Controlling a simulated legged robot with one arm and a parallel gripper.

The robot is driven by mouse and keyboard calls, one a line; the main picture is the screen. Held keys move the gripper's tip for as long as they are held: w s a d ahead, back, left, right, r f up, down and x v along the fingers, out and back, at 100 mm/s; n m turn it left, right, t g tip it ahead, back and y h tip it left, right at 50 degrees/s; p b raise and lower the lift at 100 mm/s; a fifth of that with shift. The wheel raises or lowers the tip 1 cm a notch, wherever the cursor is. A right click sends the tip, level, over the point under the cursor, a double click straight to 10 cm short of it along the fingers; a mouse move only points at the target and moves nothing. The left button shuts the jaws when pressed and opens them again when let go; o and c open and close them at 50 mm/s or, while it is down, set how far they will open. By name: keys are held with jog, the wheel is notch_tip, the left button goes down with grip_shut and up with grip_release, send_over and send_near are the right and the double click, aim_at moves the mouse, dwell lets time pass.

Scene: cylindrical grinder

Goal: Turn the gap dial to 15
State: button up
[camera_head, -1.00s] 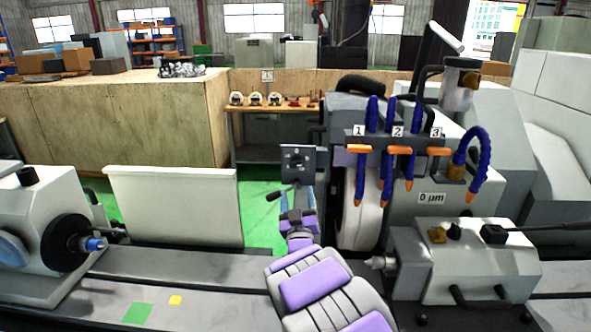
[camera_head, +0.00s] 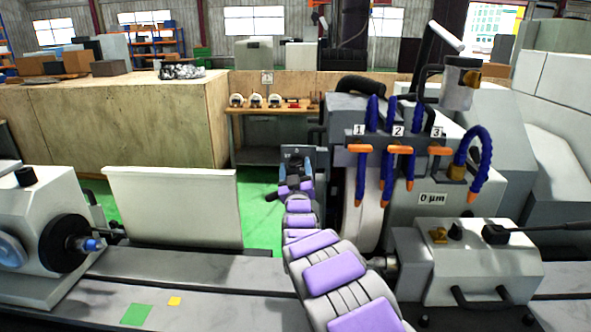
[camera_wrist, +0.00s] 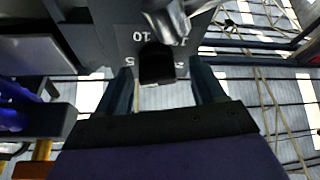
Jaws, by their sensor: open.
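The gap dial's dark plate (camera_head: 291,151) stands left of the grinding wheel in the head view, partly hidden by my gripper (camera_head: 296,170). In the wrist view the grey plate (camera_wrist: 122,38) fills the top middle, with a 10 and a 5 readable and other marks partly covered. The black dial knob (camera_wrist: 156,67) sits between the two blue-grey fingers of my gripper (camera_wrist: 163,74). The fingers are open, one on each side of the knob, with visible gaps. A shiny metal part covers the plate's upper right. The knob's exact setting cannot be read.
The grinding wheel (camera_head: 362,208) and several blue coolant hoses with orange nozzles (camera_head: 359,149) stand close to the right of my arm. A display (camera_head: 432,198) reads 0 µm. A white panel (camera_head: 173,208) stands to the left. Green floor shows between.

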jog(key=shift+w+r, duration=0.15)
jog(key=shift+c, duration=0.2)
jog(key=c, duration=1)
jog(key=shift+m, duration=0.3)
